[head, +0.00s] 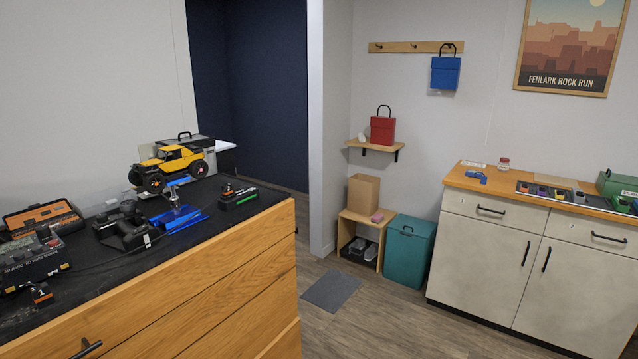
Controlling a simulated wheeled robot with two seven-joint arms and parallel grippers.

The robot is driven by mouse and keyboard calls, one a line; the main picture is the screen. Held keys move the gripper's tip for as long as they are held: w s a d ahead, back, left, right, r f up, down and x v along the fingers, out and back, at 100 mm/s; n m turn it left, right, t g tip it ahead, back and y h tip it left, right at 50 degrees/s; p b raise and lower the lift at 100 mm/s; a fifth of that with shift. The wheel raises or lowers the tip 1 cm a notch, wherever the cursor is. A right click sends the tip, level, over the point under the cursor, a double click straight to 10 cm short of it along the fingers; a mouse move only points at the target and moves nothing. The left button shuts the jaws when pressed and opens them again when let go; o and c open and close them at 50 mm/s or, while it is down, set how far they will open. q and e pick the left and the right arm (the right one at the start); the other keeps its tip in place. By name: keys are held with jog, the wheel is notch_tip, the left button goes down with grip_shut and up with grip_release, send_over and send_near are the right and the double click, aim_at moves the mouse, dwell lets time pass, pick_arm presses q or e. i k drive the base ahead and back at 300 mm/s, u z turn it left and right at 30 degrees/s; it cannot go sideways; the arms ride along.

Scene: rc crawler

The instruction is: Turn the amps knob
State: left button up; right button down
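A dark box-shaped device (35,262), which looks like a charger, sits on the black-topped wooden workbench (215,265) at the left edge of the head view. Small knob-like parts show on its top, but they are too small to tell which is the amps knob or how it is set. A small black-and-orange part (41,293) lies just in front of the device. Neither of my grippers is in view.
The workbench also holds a yellow crawler (172,168), a black radio controller (128,228), a blue tray (182,219) and an orange-and-black case (42,217). A teal bin (409,243) and a pale cabinet (485,240) stand right. Floor between is mostly clear, with a grey mat (331,290).

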aim_at(43, 231)
jog(key=z, duration=0.15)
jog(key=i, duration=1.05)
jog(key=u, duration=0.75)
jog(key=i, duration=0.45)
jog(key=u, duration=0.35)
